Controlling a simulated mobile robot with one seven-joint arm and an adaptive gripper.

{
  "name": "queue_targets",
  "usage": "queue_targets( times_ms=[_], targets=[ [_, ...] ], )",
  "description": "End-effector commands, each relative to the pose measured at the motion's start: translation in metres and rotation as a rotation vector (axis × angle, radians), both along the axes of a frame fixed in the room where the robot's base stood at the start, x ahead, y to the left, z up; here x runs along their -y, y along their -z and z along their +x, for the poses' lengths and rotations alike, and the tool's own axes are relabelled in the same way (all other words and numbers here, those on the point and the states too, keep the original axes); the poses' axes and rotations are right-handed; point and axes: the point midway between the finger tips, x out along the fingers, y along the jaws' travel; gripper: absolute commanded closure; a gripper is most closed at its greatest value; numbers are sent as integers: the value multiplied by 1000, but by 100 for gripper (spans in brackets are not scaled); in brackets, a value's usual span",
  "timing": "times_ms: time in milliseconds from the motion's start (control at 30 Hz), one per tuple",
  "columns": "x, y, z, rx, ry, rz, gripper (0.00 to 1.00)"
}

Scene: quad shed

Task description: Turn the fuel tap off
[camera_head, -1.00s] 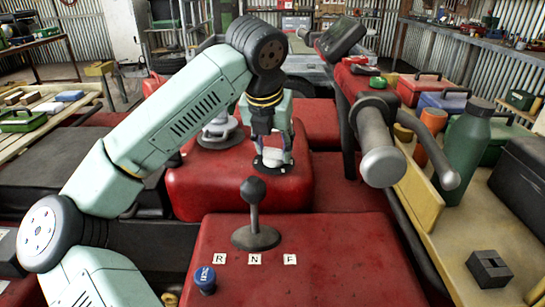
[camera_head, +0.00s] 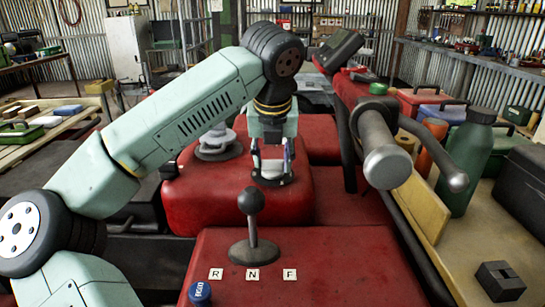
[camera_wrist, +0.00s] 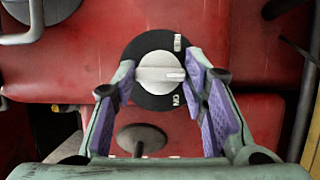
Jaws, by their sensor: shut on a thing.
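The fuel tap (camera_wrist: 148,96) is a round black disc with a pale silver knob (camera_wrist: 158,72) on the red bodywork. A white mark on the knob points right in the wrist view, between an ON label at lower right and another label at upper right that I cannot read surely. My gripper (camera_wrist: 163,88) has its purple-padded fingers on either side of the knob, closed on it. In the head view my gripper (camera_head: 272,163) points down onto the tap (camera_head: 272,180) on the red tank, and the fingers mostly hide the knob.
A gear lever (camera_head: 251,204) with R, N, F plates stands in front of the tank. A handlebar grip (camera_head: 385,160) is to the right. A grey cap (camera_head: 218,146) sits left of my gripper. A bench with a green bottle (camera_head: 467,155) is at far right.

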Motion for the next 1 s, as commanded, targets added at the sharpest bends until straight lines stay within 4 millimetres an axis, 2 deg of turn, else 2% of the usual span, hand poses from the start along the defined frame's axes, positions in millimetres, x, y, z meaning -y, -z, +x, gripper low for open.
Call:
queue_targets(
  times_ms=[33,67,333,633,733,867,1000],
  targets=[
    [0,0,0,0,0,-1,88],
    [0,0,0,0,0,-1,58],
    [0,0,0,0,1,0,40],
    [0,-1,0,1,1,0,40],
    [0,-7,-2,2,0,1,40],
    [0,-26,-10,5,0,1,40],
    [0,-55,-22,4,-2,1,40]
  ],
)
